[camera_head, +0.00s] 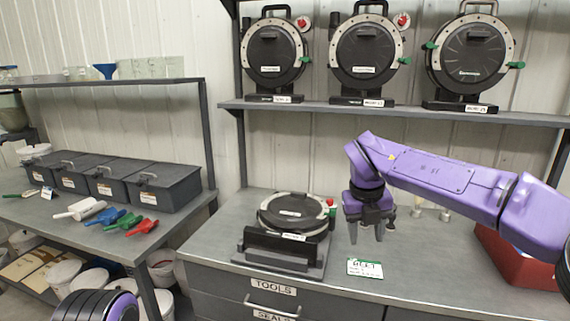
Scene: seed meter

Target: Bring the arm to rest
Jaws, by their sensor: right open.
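My right arm comes in from the right edge, purple with black joints. Its gripper (368,232) points down, open and empty, just above the grey workbench (405,265). A seed meter (293,212) lies in a black stand on the bench, left of the gripper and apart from it. It has a dark disc lid, a pale ring, a red knob and a green part. A small white and green card (365,268) lies on the bench in front of the gripper. My left gripper is not in view; a purple and black part of mine shows at the bottom left.
Three seed meters stand on the upper shelf (330,107). A red bin (515,262) sits behind my right arm. Several lidded grey bins (160,187) and coloured scoops (122,221) are on the left table. Drawers (272,304) lie below the bench top. The bench front is mostly clear.

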